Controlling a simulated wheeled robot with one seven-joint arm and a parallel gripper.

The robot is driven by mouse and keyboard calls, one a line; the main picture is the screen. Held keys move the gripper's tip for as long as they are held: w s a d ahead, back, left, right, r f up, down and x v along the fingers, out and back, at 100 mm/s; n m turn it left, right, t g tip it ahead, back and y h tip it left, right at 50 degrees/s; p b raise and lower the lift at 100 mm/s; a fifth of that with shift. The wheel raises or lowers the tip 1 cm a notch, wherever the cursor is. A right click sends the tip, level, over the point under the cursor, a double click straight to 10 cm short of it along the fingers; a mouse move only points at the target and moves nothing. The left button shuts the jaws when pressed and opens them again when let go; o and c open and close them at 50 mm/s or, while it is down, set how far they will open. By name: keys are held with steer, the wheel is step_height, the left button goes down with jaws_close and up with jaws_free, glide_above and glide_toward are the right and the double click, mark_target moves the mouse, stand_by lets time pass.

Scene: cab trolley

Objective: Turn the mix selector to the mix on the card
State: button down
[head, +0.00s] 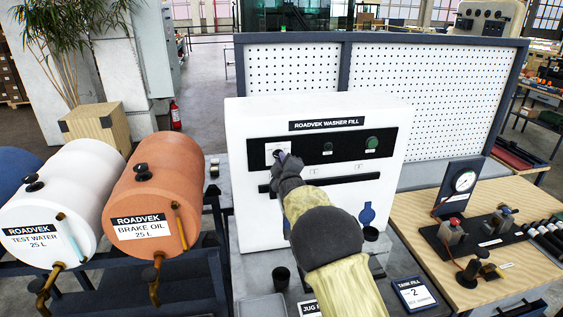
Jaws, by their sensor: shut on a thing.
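The white washer fill machine (262,120), labelled ROADVEK WASHER FILL, stands upright on the bench. Its black control panel carries a white selector plate (270,148) at the left. My gripper (281,158) reaches up to this plate and is shut on the mix selector, which my fingers mostly hide. I cannot read the selector's setting. The card (414,294) stands on the bench at lower right; it reads TANK FILL with a large 2, and the small line below is too small to read surely.
The panel also has a small dark knob (328,147) and a green button (372,142). A blue piece (367,215) is on the machine's lower front. A black cup (282,279) stands at front left. A wooden bench (470,292) with a gauge stand lies right; white and orange drums (150,195) lie left.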

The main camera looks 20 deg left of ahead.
steer(key=shift+f+b, duration=0.15)
steer(key=shift+b, duration=0.4)
steer(key=shift+a+m+b, duration=0.1)
steer(key=shift+m+b, duration=5.8)
steer(key=shift+b, duration=0.55)
steer(key=c, duration=1.5)
jaws_free()
steer(key=shift+s, duration=0.1)
